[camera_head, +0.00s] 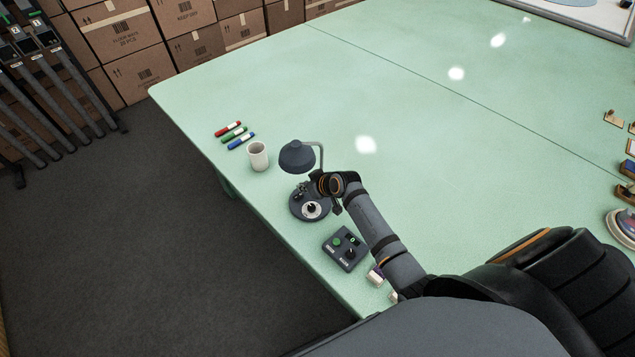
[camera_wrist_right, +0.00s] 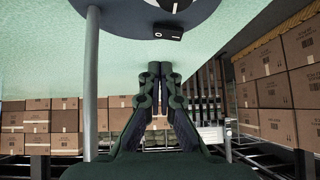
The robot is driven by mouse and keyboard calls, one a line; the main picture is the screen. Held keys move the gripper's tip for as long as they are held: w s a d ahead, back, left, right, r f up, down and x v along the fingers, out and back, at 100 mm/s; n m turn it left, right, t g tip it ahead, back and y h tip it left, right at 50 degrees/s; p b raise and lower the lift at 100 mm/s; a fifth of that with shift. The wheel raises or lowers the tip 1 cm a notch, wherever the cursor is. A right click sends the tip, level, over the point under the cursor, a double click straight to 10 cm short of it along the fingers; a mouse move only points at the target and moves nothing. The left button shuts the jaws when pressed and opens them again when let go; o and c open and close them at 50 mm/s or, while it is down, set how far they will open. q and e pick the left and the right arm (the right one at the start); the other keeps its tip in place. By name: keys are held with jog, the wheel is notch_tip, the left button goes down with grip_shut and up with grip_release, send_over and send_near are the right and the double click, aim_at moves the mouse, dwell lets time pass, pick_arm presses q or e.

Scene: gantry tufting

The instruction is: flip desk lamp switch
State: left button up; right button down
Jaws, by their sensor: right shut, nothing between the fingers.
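The desk lamp has a dark grey shade (camera_head: 297,157) on a bent post and a round dark base (camera_head: 325,212) with a white dial and black knob. My right gripper (camera_head: 301,189) is shut and empty, beside the lamp post and over the base. In the right wrist view the closed fingertips (camera_wrist_right: 160,68) point toward a small black rocker switch (camera_wrist_right: 168,33) at the edge of the lamp base (camera_wrist_right: 135,12); a gap shows between them in the picture. The lamp post (camera_wrist_right: 92,75) stands left of the fingers there. My left gripper is out of view.
A control box (camera_head: 346,249) with a green button stands nearer than the lamp.

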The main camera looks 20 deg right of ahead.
jog(key=b+v, duration=0.1)
jog(key=v, duration=0.2)
jog(key=shift+s+d+f, duration=0.1)
pick_arm(q)
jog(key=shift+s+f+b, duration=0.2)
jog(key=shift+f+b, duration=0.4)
jog(key=shift+b, duration=0.1)
pick_arm(e)
jog(key=v, duration=0.7)
jog(key=shift+r, duration=0.4)
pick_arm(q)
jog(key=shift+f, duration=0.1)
